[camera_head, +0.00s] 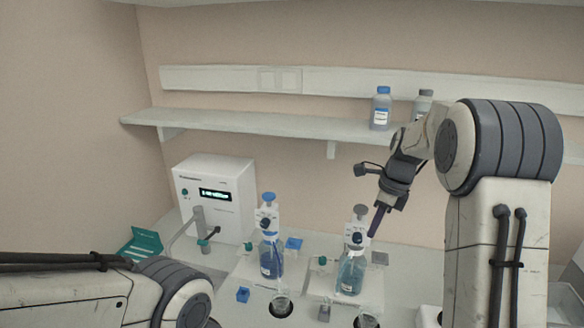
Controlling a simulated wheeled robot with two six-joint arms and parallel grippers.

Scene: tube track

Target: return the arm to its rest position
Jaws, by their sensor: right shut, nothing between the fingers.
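My right arm rises on the right side of the head view and bends down at its wrist. My right gripper (374,230) points down and is shut, with nothing seen in it. It is just right of the upper part of a grey-capped dispenser bottle (351,274); I cannot tell if they touch. My left arm (90,300) comes in low from the left. Its gripper is out of view.
A blue-capped dispenser bottle (271,258) stands left of the grey-capped one. A white instrument (217,196) with a lit display stands behind on the left, near a green box (146,243). A wall shelf (250,123) holds bottles (381,110) near my right arm.

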